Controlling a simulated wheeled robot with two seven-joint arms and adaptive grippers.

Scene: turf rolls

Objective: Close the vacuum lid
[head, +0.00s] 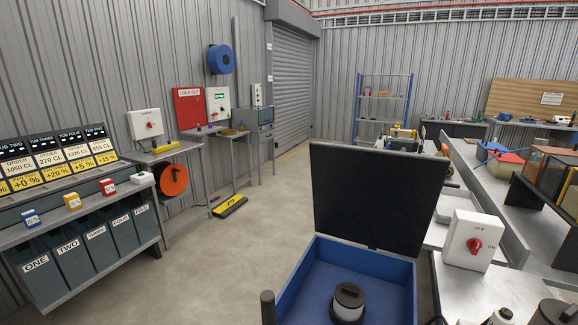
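A blue open-topped box (394,278) stands at the bottom centre, its lower part cut off by the frame edge. Its flat black lid (364,193) stands open, raised nearly upright along the box's far edge. Inside the box is a black and pale round canister (348,300), which shows below the lid. Neither of my grippers shows in the head view, and nothing touches the lid.
A dark upright post (268,307) stands at the box's left. A bench with a red-knobbed switch box (469,240) is close on the right. Numbered bins (80,247) line the left. Open floor (225,262) lies between, with a yellow-black block (230,206) on it.

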